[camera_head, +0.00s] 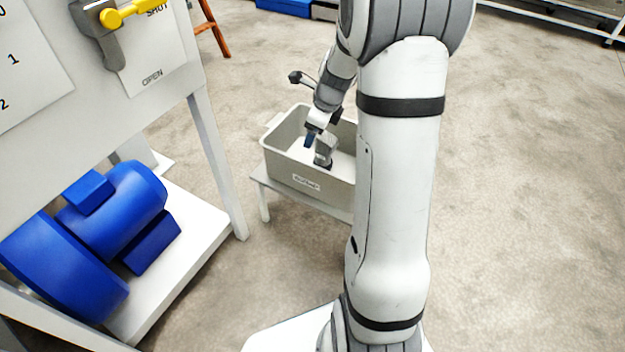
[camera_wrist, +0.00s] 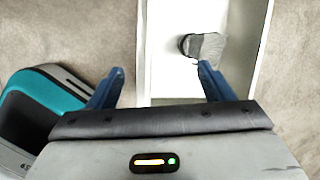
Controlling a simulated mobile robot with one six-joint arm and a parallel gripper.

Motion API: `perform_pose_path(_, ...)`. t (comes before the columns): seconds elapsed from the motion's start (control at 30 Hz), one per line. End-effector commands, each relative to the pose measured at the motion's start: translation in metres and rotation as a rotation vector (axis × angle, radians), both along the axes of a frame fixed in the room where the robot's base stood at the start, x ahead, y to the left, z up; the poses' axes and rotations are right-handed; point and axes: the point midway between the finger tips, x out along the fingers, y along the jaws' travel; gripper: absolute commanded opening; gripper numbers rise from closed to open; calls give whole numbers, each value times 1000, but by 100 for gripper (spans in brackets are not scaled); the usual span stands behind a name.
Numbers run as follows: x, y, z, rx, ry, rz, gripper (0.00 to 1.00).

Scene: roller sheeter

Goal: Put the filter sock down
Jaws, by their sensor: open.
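The filter sock appears to be the grey, dark-ended piece (camera_head: 326,150) inside the light grey bin (camera_head: 290,170). In the wrist view the grey piece (camera_wrist: 211,47) lies on the bin's pale floor, close to the right wall. My gripper (camera_head: 312,139) is over the bin in the head view, pointing down. In the wrist view its blue fingers (camera_wrist: 161,69) are spread apart with nothing between them. The piece shows beyond the right fingertip; I cannot tell whether they touch. The bin's near wall hides part of its floor in the head view.
The bin stands on a low grey stand (camera_head: 263,185) with a label on its front. A panel with a yellow-handled valve (camera_head: 128,12) and a blue motor (camera_head: 115,210) on a white base stand at the left. Open concrete floor (camera_head: 530,190) lies to the right.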

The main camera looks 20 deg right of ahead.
Motion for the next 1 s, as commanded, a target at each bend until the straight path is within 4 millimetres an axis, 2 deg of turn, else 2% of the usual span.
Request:
perform_pose_path(0.03, -17, 19, 16, -51, -8, 174, 74)
perform_pose_path(0.2, -83, 67, 49, -226, -17, 804, 74)
perform_pose_path(0.4, -166, 102, 71, -404, -26, 1529, 74)
perform_pose_path(0.53, -211, 112, 76, -483, -26, 1909, 74)
perform_pose_path(0.6, -228, 114, 76, -508, -25, 2059, 74)
perform_pose_path(0.7, -244, 115, 76, -529, -23, 2199, 74)
perform_pose_path(0.8, -250, 118, 76, -539, -22, 2260, 74)
perform_pose_path(1.0, -250, 118, 76, -539, -22, 2270, 74)
